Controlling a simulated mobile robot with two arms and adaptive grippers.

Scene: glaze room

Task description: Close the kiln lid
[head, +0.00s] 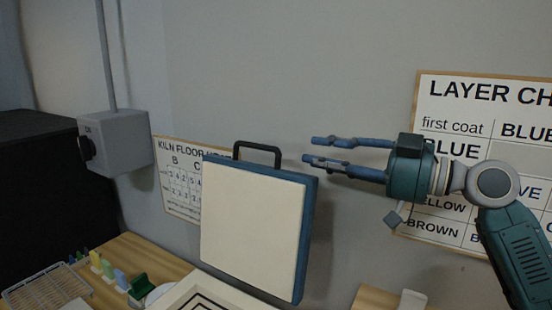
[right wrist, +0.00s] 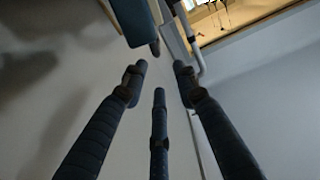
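The kiln lid (head: 252,230) stands raised, nearly upright, with its cream inner face towards me and blue edges. A black handle (head: 258,148) sits on its top edge. Below it is the top of the kiln (head: 222,291), cream with a dark line pattern, cut off by the frame's bottom. My right gripper (head: 313,150) is to the right of the handle at about its height, with fingers apart and empty, pointing left. In the right wrist view its fingers are spread, and a blue piece that looks like the lid's edge (right wrist: 133,18) shows at the top. My left gripper is not in view.
A wooden table (head: 150,258) at left holds a wire rack (head: 45,288) and several small coloured pieces. A grey switch box (head: 115,142) and a kiln floor chart (head: 177,190) are on the wall. A layer chart (head: 470,95) hangs behind my right arm.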

